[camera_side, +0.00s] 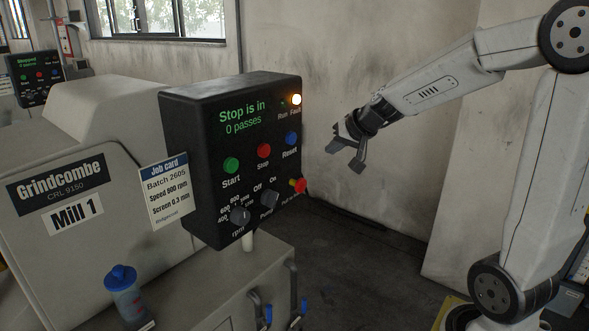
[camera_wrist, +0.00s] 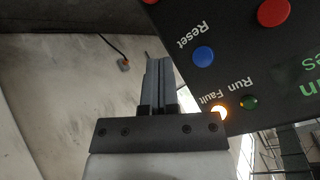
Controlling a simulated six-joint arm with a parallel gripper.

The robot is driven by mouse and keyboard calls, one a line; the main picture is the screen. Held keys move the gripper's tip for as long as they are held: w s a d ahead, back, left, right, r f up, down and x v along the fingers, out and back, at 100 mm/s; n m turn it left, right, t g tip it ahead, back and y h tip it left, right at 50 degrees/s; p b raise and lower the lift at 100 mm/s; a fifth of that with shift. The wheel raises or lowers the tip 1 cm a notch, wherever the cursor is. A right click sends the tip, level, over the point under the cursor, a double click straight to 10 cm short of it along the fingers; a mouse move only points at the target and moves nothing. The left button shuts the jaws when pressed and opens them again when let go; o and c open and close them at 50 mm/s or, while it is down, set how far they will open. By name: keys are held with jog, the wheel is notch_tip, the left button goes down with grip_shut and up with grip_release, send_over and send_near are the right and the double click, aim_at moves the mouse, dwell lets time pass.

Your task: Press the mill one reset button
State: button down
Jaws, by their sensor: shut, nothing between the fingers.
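The mill one control box (camera_side: 190,130) is black and stands beside the mill labelled "Mill 1" (camera_side: 75,216). Its blue Reset button (camera_side: 291,138) is at the right of the button row, and it also shows in the wrist view (camera_wrist: 204,56). The red Stop button (camera_side: 264,150) and green Start button (camera_side: 231,165) are to its left. The fault lamp (camera_side: 296,99) glows amber. The screen (camera_side: 242,117) reads "Stop is in, 0 passes". My gripper (camera_side: 357,160) is shut and empty, right of the box and apart from the Reset button; its fingers show in the wrist view (camera_wrist: 158,82).
A red and yellow push button (camera_side: 298,185) sits at the box's lower right, below Reset. Rpm (camera_side: 240,215) and pump (camera_side: 268,199) knobs are on the lower face. A blue-lidded bottle (camera_side: 123,290) stands in front. Open space lies between box and wall.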

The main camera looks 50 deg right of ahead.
aim_at(294, 143)
jog(key=w, duration=0.8)
jog(key=shift+w, duration=1)
dwell(3.2)
jog(key=shift+s, duration=0.9)
jog(key=shift+s, duration=0.15)
jog(key=shift+s, duration=2.4)
